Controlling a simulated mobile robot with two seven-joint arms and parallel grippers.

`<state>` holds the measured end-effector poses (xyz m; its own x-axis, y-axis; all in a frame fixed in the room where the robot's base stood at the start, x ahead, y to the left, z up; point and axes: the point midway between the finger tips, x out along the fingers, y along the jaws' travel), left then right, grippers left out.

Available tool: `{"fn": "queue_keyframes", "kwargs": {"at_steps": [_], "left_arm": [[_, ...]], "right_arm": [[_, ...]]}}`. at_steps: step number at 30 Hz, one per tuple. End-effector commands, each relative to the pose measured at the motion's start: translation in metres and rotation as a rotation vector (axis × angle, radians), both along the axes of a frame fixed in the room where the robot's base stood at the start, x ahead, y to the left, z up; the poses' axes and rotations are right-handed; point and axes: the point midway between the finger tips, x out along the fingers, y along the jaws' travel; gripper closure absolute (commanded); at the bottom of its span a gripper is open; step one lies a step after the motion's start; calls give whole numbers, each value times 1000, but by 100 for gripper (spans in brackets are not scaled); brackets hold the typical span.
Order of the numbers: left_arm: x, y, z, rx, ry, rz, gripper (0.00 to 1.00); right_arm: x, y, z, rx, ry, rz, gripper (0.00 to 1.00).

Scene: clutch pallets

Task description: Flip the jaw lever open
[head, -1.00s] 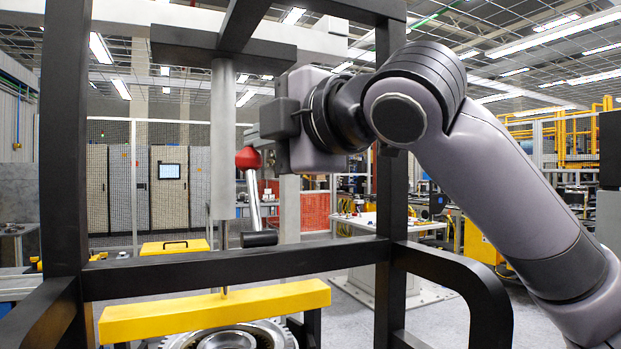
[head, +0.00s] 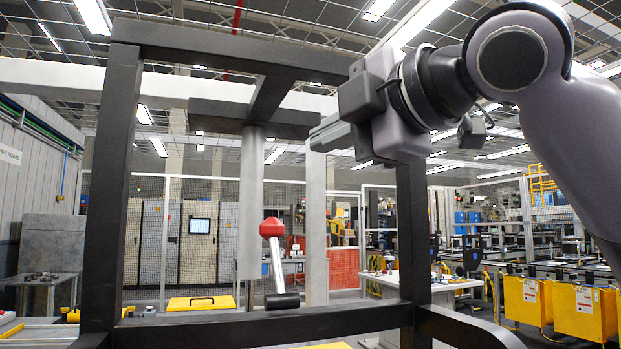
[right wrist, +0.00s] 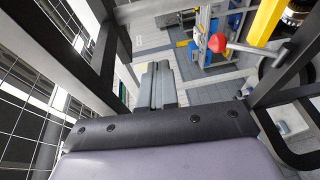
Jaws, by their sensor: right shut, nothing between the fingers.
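The jaw lever (head: 277,262) has a red knob on top of a silver rod, with a black cylinder at its lower end. It stands nearly upright, leaning slightly left, inside the black frame in the head view. Its red knob (right wrist: 217,43) also shows in the right wrist view, at the upper right. My right gripper (head: 322,136) is shut and empty, above and to the right of the knob and clear of it. Its closed fingers (right wrist: 155,82) show in the right wrist view. My left gripper is not in view.
The black frame (head: 109,200) surrounds the lever, with uprights on both sides and a crossbar (head: 220,329) below. A grey vertical column (head: 250,200) stands just left of the lever. A yellow lidded case (head: 200,304) sits beyond. Open air lies between gripper and knob.

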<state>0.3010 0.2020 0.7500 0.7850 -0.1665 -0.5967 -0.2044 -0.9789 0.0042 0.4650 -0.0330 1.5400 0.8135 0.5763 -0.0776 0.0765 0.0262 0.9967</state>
Motion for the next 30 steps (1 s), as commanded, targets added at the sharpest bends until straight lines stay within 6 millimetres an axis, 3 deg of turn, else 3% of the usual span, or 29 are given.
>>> {"fn": "queue_keyframes", "kwargs": {"at_steps": [3,9,30], "left_arm": [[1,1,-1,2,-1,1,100],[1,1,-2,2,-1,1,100],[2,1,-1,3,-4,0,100]], "right_arm": [[-11,-11,14,2,-2,-1,100],[-20,-19,25,1,-2,-1,100],[-20,-19,26,1,0,-1,100]]}}
